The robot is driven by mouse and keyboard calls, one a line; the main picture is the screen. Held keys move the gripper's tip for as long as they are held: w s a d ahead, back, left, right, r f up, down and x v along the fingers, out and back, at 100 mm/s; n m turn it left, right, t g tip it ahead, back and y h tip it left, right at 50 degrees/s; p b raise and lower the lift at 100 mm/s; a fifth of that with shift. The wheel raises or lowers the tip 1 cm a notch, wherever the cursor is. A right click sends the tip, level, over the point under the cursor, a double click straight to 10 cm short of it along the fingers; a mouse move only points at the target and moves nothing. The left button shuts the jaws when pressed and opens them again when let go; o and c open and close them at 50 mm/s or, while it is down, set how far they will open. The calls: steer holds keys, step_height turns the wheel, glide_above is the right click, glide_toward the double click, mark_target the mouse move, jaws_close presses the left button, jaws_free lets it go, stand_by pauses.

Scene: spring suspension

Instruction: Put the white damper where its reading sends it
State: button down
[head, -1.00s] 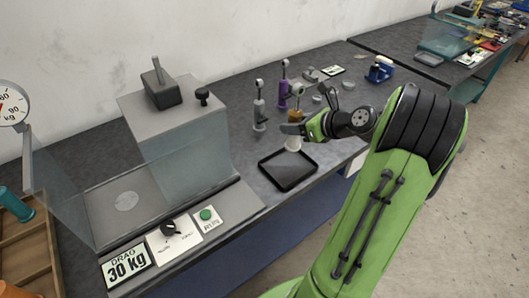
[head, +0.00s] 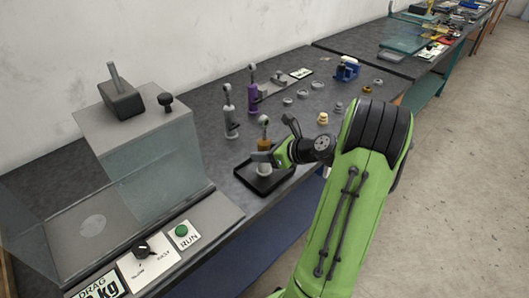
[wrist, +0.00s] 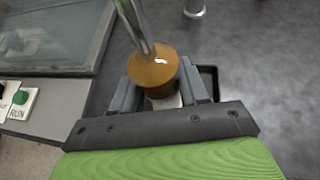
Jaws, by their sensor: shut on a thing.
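The white damper (head: 264,170) stands upright in my gripper (head: 267,157). It has a white body, a brown-gold collar and a metal rod with an eye on top. My gripper is shut on it around the body just under the collar. In the wrist view the damper's collar (wrist: 153,74) and rod show between the fingers (wrist: 158,92), and most of the white body is hidden. The black tray (head: 284,184) lies directly below the damper; I cannot tell whether the base touches its floor. The tray's edge also shows in the wrist view (wrist: 210,78).
A grey damper (head: 230,120) and a purple damper (head: 252,98) stand behind the tray. The test rig (head: 150,150) with its clear guard, knob (head: 140,249) and green RUN button (head: 182,230) is at left. Several small rings and caps lie at right. A drag sign (head: 97,291) is partly cut off.

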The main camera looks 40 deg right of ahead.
steer(key=c, duration=0.6)
jaws_free()
steer(key=shift+o, duration=0.2)
steer(key=shift+s+r, duration=0.1)
steer(key=shift+r, duration=0.1)
steer(key=p+v, duration=0.4)
steer(key=v, duration=0.8)
steer(key=w+a+r+n+g, duration=0.1)
steer(key=a+r+n+g, duration=0.15)
steer(key=a+n, duration=0.7)
steer(key=w+a+r+n+g, duration=0.15)
steer(key=a+n+g, duration=0.25)
steer(key=a+n, duration=0.6)
steer(key=s+a+r+n+h, duration=0.2)
steer(key=s+a+n, duration=0.7)
steer(key=s+n, duration=0.3)
steer(key=shift+s+r+n+h+b, duration=0.3)
steer(key=shift+n+h, duration=0.1)
steer(key=shift+n, duration=0.55)
